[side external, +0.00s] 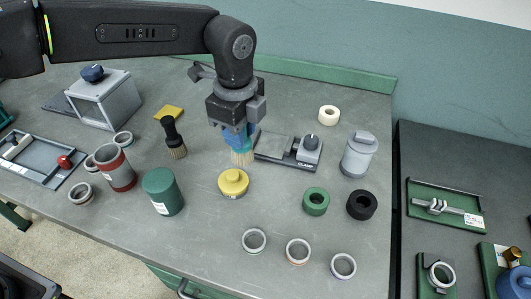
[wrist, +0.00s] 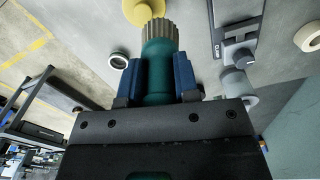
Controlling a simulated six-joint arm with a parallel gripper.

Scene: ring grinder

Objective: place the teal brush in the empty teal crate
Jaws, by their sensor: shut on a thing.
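My gripper (side external: 238,136) is shut on the teal brush, with its blue fingers on both sides of the handle. The brush's pale bristles (side external: 242,157) point down, behind the yellow round piece in the side view. In the wrist view the brush (wrist: 158,72) sits between the two fingers (wrist: 158,82), bristles pointing away from me. It appears held above the bench; the exact gap is hard to judge. I cannot make out an empty teal crate for certain; a teal piece (side external: 4,116) is cut off at the left edge of the side view.
A yellow round piece (side external: 233,182), a dark green canister (side external: 162,192) and a clamp fixture (side external: 290,150) stand near my gripper. A second, dark brush (side external: 173,139) stands left. A red-banded grey cup (side external: 115,168), a grey bottle (side external: 358,155) and several rings lie around.

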